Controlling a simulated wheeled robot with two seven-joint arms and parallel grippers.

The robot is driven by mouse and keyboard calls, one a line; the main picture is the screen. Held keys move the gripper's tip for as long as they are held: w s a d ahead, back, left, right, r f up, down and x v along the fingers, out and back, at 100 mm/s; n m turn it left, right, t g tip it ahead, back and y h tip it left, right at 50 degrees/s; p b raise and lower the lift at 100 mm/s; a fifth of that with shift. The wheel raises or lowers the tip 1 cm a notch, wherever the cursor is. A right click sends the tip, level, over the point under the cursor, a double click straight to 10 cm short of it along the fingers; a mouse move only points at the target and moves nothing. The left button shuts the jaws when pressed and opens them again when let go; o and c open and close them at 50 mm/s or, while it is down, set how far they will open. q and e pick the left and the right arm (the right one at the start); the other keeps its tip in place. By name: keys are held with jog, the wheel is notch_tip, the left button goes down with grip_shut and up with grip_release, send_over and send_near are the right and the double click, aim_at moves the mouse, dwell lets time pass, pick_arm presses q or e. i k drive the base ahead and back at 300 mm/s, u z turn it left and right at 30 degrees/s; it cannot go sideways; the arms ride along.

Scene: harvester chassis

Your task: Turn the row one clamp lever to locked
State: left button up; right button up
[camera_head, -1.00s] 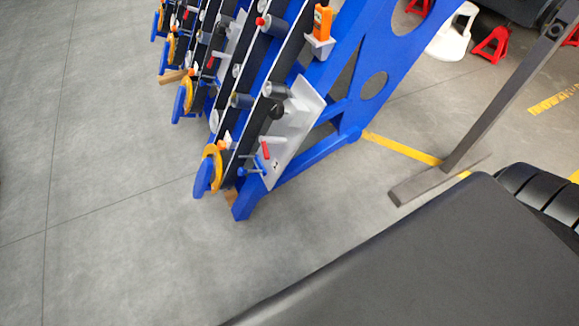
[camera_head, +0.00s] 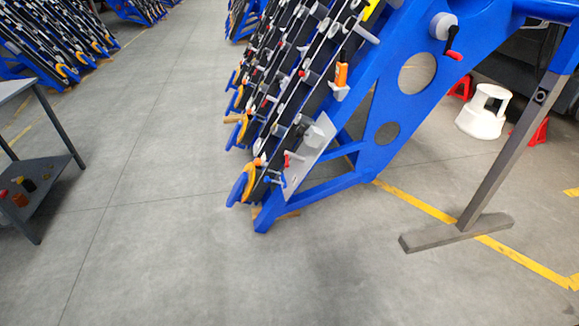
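The blue harvester frame (camera_head: 410,105) leans diagonally at upper centre, with several black conveyor rows on its left. On the nearest row, a light grey plate (camera_head: 315,148) carries a small red-tipped lever (camera_head: 287,160). A larger lever with a red end (camera_head: 453,54) hangs down from a grey round hub on the frame's upper right side. I cannot tell from the picture which one is the row one clamp lever, or whether either is locked. Neither gripper is in view.
A grey post (camera_head: 505,150) with a flat foot stands right of the frame. A white step stool (camera_head: 483,112) and red stands are behind it. A grey table (camera_head: 50,180) holding small items on its lower shelf is at left. The grey floor in front is clear.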

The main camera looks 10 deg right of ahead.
aim_at(287, 160)
jog(key=z, duration=1.3)
jog(key=i, duration=1)
